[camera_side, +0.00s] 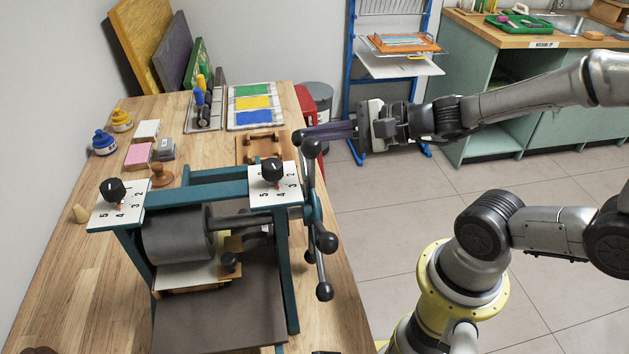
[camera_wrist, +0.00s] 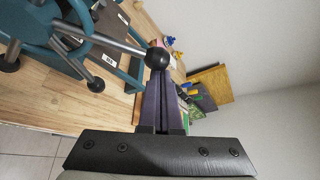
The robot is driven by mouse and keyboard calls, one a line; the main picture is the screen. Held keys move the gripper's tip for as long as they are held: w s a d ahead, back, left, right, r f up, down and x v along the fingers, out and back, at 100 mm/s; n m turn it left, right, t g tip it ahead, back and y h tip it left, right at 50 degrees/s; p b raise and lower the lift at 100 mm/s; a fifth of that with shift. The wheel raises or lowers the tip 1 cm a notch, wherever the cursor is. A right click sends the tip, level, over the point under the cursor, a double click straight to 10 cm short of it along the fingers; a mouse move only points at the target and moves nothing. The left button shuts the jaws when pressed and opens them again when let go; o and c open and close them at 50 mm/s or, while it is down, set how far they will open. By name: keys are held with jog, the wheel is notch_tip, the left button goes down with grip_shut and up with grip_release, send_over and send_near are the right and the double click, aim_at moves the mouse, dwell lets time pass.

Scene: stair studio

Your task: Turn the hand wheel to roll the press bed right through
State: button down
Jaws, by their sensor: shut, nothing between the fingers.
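The printing press (camera_side: 180,234) stands on the wooden bench, with a teal frame, a grey roller and a dark flat bed (camera_side: 220,315). Its hand wheel (camera_side: 313,215) is on the right side, with several metal spokes ending in black ball knobs. The top knob (camera_side: 312,147) is beside my gripper (camera_side: 300,136). In the wrist view my gripper (camera_wrist: 161,78) shows its two dark purple fingers together, empty, with a black knob (camera_wrist: 157,58) at their tips. I cannot tell whether they touch. Paper and a small block lie on the bed near the roller.
Ink bottles, coloured blocks, brayers and a tray of colour swatches (camera_side: 256,107) lie behind the press. Boards lean on the wall. A blue drying rack (camera_side: 352,90) and a green counter (camera_side: 470,110) stand behind my arm.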

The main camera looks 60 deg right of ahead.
dwell(0.4)
jog(key=s+d+r+n+y, duration=0.1)
jog(key=s+r+n+y, duration=0.15)
jog(key=s, duration=0.45)
jog(key=w+d+f+y, duration=0.3)
jog(key=d+f, duration=0.2)
jog(key=d, duration=0.2)
jog(key=w+a+r, duration=0.1)
jog(key=w+a, duration=0.4)
jog(key=a, duration=0.2)
jog(key=shift+a+r, duration=0.2)
jog(key=shift+a, duration=0.2)
dwell(1.1)
